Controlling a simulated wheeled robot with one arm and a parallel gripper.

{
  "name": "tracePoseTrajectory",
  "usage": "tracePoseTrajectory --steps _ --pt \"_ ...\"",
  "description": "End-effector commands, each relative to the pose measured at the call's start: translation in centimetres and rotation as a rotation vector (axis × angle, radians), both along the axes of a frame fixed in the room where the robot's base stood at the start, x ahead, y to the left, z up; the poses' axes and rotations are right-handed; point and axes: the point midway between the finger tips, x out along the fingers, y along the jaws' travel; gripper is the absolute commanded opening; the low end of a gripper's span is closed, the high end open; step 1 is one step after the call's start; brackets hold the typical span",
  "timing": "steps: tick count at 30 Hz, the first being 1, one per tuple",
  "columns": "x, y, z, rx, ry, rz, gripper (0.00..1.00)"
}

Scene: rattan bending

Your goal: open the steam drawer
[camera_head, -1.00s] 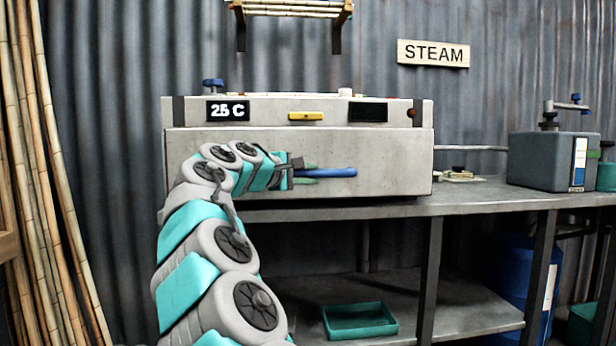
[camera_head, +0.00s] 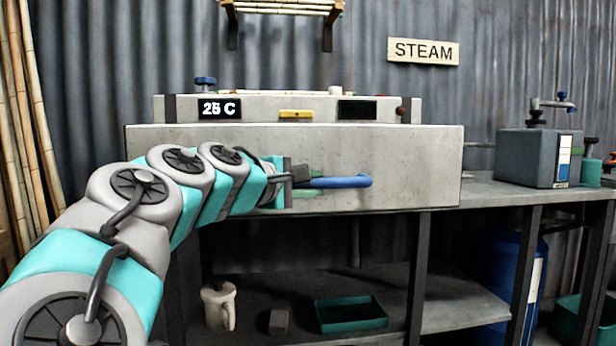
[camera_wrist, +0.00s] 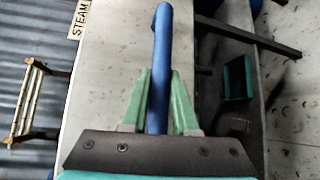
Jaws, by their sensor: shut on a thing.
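The steam drawer (camera_head: 410,150) is the wide grey front of the box on the bench. It stands out toward me from the body (camera_head: 264,110) above it, so it is partly open. Its blue handle (camera_head: 345,181) runs sideways across the front. My gripper (camera_head: 312,183) is at the left part of the handle. In the wrist view my gripper (camera_wrist: 158,95) has its green fingers on both sides of the blue handle (camera_wrist: 162,60), shut on it. The inside of the drawer is hidden from view.
A grey box with a valve (camera_head: 540,157) stands at the bench's right. Below are a green tray (camera_head: 350,315), a pale mug (camera_head: 219,305) and a blue barrel (camera_head: 503,270). Bamboo poles (camera_head: 22,110) lean at the left. A STEAM sign (camera_head: 424,51) hangs on the wall.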

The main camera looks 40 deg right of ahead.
Motion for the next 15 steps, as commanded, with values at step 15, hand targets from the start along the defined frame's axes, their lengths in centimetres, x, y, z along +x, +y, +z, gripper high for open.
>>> tracePoseTrajectory --steps 15 --pt "-3.1 1.9 -0.1 0.001 -0.001 0.001 0.0"
